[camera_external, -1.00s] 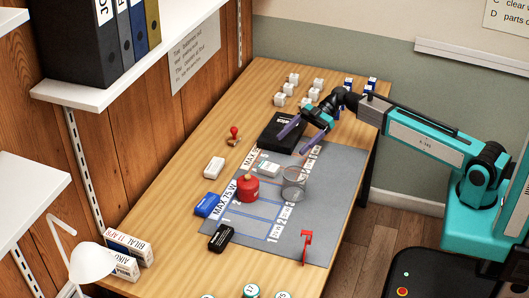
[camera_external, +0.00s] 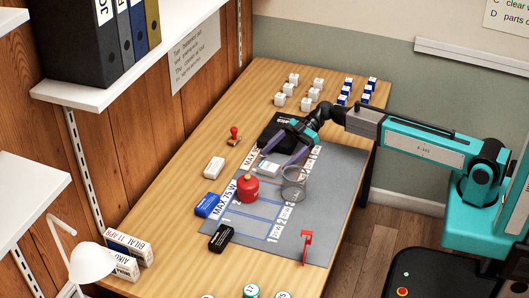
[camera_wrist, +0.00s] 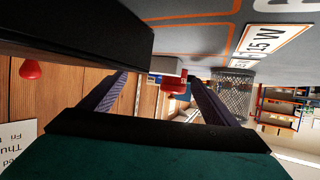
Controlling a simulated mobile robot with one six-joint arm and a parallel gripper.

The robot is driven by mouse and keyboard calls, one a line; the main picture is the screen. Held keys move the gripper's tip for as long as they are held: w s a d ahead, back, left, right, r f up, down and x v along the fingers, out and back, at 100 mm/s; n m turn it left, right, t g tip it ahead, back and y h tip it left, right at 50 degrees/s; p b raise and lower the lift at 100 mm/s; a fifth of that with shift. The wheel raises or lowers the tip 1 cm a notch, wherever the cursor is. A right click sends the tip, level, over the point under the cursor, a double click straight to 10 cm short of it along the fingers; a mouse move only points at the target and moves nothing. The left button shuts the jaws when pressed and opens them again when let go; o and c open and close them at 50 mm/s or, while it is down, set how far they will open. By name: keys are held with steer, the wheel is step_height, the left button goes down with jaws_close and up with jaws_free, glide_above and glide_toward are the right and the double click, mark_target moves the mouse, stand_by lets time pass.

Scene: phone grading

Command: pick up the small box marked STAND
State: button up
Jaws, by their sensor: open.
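A small white box (camera_external: 267,170) lies on the grey mat (camera_external: 325,215), between a red knobbed object and a black box; its marking is too small to read, so I cannot confirm that it says STAND. My gripper (camera_external: 277,158) is open, its purple fingers pointing down just behind this box. In the wrist view my gripper (camera_wrist: 158,78) is spread with nothing held between the fingers. A pale box edge (camera_wrist: 165,65) shows beyond and between the fingertips, partly hidden by a dark block.
A black box (camera_external: 272,132) stands close behind my fingers. The red knobbed object (camera_external: 248,188) and a mesh cup (camera_external: 294,187) stand in front. Another white box (camera_external: 214,167), a blue box (camera_external: 206,205) and a small black box (camera_external: 221,238) lie left. Several cubes (camera_external: 305,104) sit at the back.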

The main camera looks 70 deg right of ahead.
mark_target(269, 166)
steer(key=shift+p+x, duration=0.75)
steer(key=shift+x, duration=1.85)
steer(key=c, duration=1.1)
